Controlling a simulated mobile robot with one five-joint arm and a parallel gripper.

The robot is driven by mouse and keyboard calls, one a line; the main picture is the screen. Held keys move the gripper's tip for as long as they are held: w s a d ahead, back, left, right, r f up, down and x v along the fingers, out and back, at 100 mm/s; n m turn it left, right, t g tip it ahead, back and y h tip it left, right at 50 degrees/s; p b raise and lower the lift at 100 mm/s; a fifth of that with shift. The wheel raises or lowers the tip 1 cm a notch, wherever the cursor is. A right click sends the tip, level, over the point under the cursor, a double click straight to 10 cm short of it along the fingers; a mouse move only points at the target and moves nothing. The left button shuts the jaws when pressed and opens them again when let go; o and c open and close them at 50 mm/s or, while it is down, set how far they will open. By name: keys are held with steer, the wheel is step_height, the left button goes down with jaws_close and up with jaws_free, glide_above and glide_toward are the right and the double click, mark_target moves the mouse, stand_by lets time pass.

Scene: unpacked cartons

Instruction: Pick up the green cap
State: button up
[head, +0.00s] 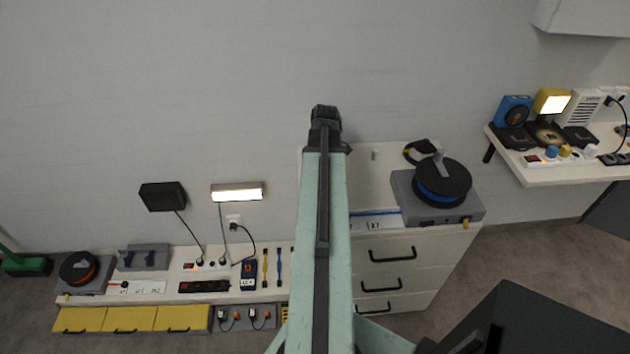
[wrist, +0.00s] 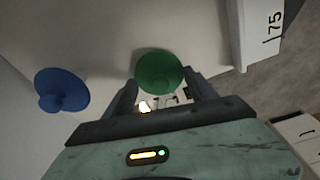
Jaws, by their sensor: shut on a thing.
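The green cap (wrist: 160,72) is a round disc between the tips of my gripper's two dark fingers in the wrist view. My gripper (wrist: 164,82) is shut on it. The cap is close to a pale surface behind it, and I cannot tell whether it touches that surface. In the head view my gripper (head: 325,115) is at the end of my raised arm, in front of the grey wall, and the cap is hidden there.
A blue knobbed cap (wrist: 61,90) is left of the green one in the wrist view. A white drawer cabinet (head: 395,270) carries a black and blue spool (head: 442,182). A yellow-drawer bench (head: 135,319) stands left, and a cluttered shelf (head: 560,175) is at right.

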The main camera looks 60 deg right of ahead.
step_height(320, 180, up, 10)
steer(key=p, duration=1)
steer(key=shift+r, duration=0.1)
